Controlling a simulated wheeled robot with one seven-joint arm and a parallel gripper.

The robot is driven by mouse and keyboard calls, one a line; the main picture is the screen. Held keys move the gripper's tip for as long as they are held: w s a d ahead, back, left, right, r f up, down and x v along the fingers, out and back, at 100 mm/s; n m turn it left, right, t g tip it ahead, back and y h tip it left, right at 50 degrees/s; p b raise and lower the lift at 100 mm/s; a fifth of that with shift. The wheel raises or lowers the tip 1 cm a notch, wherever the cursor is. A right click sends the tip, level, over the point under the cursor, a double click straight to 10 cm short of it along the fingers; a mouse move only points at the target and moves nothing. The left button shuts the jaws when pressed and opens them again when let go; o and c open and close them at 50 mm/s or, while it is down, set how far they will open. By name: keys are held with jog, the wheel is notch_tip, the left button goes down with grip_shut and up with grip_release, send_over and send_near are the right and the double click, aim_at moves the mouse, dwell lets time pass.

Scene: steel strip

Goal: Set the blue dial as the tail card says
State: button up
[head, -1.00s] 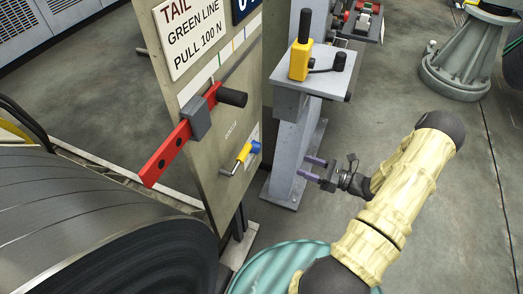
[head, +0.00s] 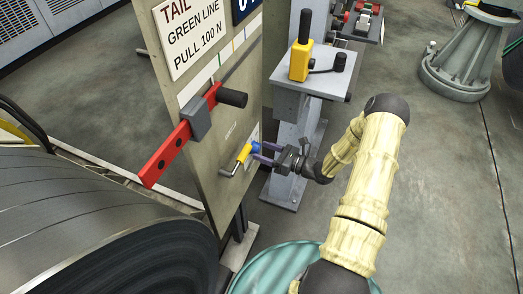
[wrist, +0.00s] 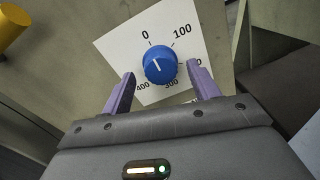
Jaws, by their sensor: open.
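The blue dial (wrist: 160,64) sits on a white scale plate (wrist: 177,40) marked 0, 100, 300 and 400; one label is partly hidden by my right finger. Its white mark points up and slightly left, roughly towards 0. In the head view the dial (head: 256,146) is on the panel's right edge. My gripper (wrist: 161,76) is open, its purple fingers on either side of the dial; I cannot tell whether they touch it. In the head view my gripper (head: 262,154) reaches the dial from the right. The tail card (head: 190,38) reads "TAIL GREEN LINE PULL 100 N".
A yellow-handled crank (head: 243,153) is just left of the dial. A red bar (head: 165,157) with a black handle (head: 232,97) crosses the panel above. A grey pedestal (head: 313,80) with a yellow lever box stands behind my gripper. A large steel coil (head: 90,220) fills the lower left.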

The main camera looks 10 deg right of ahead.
jog(key=shift+x, duration=0.9)
jog(key=c, duration=1)
jog(key=shift+o, duration=0.2)
